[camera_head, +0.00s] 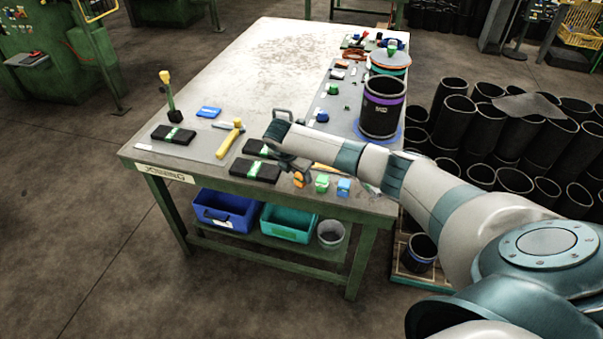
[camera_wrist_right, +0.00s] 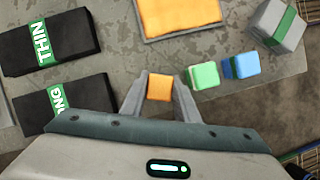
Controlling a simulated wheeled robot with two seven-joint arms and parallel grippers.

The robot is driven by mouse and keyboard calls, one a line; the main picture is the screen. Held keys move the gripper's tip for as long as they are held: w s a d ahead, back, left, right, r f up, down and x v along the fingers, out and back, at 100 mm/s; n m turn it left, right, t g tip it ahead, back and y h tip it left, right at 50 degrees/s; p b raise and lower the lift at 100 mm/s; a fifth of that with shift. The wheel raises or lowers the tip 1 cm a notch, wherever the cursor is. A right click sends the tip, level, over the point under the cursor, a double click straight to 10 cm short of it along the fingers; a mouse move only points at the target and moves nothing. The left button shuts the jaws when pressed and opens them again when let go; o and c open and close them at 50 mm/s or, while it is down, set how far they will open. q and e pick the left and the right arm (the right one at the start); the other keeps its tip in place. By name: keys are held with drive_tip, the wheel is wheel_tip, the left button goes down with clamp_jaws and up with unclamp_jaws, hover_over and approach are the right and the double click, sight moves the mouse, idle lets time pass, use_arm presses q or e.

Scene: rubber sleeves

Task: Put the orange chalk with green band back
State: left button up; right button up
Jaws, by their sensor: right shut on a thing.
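The orange chalk (camera_head: 299,179) is at the front edge of the table, at the tip of my right arm. In the right wrist view the orange chalk (camera_wrist_right: 159,87) sits between the two fingers of my right gripper (camera_wrist_right: 160,93), which is shut on it. No green band shows on the visible face. A green chalk (camera_wrist_right: 203,75) and a blue chalk (camera_wrist_right: 241,65) stand just to its right; they also show in the head view as the green chalk (camera_head: 322,184) and blue chalk (camera_head: 343,187). My left gripper is not in view.
Black packs labelled THIN (camera_wrist_right: 48,42) and another (camera_wrist_right: 70,103) lie left of the gripper. An orange pad (camera_wrist_right: 178,14) and a grey block with a green band (camera_wrist_right: 277,25) lie beyond. A black sleeve (camera_head: 381,108) stands right; the table's far middle (camera_head: 290,50) is clear.

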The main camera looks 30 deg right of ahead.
drive_tip(key=shift+f, duration=0.1)
drive_tip(key=o, duration=1)
drive_tip(key=b+v, duration=0.2)
drive_tip(key=v, duration=1)
